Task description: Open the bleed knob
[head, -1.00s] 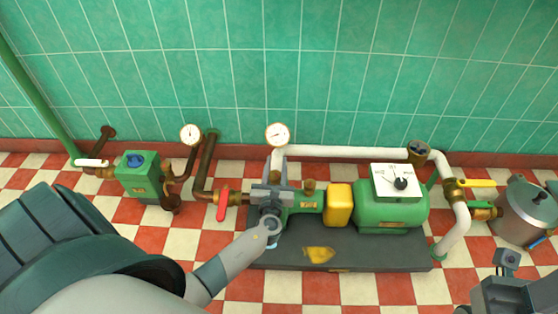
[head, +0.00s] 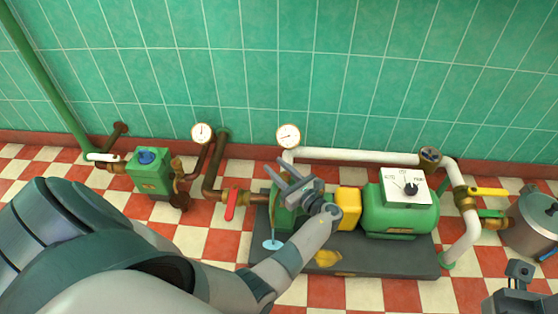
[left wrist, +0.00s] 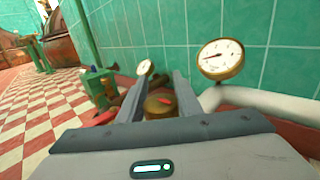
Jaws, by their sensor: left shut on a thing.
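The green pump (head: 283,215) stands on a dark base plate (head: 400,262) on the floor. My left gripper (head: 279,180) is over the pump, reaching in from the lower left. In the left wrist view, a round brass knob (left wrist: 158,106) with a red mark on top sits between the two fingers; I take it as the bleed knob. The left gripper is shut on it. In the head view the gripper hides the knob. Part of my right gripper (head: 515,285) shows at the bottom right corner; its jaws cannot be made out.
A gauge (head: 288,136) and white pipe (head: 360,156) stand behind the pump. A red-handled valve (head: 230,205) is to its left; a yellow coupling guard (head: 348,208) and green motor (head: 400,213) are to its right. A light-blue round patch (head: 271,244) lies at the plate's left end.

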